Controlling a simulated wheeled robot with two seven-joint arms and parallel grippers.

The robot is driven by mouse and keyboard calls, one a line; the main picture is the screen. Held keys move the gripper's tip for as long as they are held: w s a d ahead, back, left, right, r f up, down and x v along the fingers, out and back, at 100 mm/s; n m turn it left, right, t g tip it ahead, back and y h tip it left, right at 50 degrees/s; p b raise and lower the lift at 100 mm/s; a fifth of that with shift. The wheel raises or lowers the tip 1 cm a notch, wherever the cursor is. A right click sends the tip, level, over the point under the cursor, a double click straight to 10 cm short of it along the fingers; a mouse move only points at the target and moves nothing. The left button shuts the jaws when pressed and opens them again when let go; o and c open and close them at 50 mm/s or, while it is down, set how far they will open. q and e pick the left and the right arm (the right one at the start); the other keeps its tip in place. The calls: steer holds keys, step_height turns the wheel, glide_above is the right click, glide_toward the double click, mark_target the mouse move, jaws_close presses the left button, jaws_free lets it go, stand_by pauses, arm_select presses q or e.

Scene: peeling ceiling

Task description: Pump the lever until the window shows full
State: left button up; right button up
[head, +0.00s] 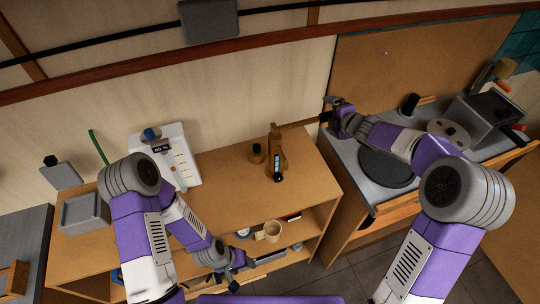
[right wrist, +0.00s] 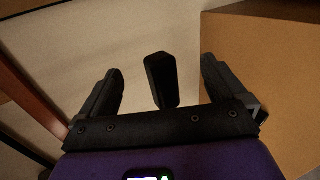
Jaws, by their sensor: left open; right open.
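A white panel (head: 184,142) leans at the back left of the wooden counter. A small dark window (head: 161,149) on it seems to read 60 %, beside a blue-grey knob (head: 151,134). I cannot make out for sure which part is the lever; my left arm covers the panel's lower left. My left gripper (head: 236,280) is open and low in front of the shelf, apart from the panel. My right gripper (head: 329,108) is open by the wall at the wooden board's left edge. In the right wrist view, a black block (right wrist: 161,80) shows between its open fingers, not clasped.
A brown bottle-like thing (head: 276,155) and a small brown jar (head: 257,153) stand on the counter (head: 225,185). A grey tray (head: 84,213) sits at its left end. A hob (head: 388,168) and grey box lie right.

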steer(key=p+v, duration=0.1)
steer(key=v, duration=0.6)
steer(key=shift+s, duration=0.25)
steer(key=shift+d+r, duration=0.1)
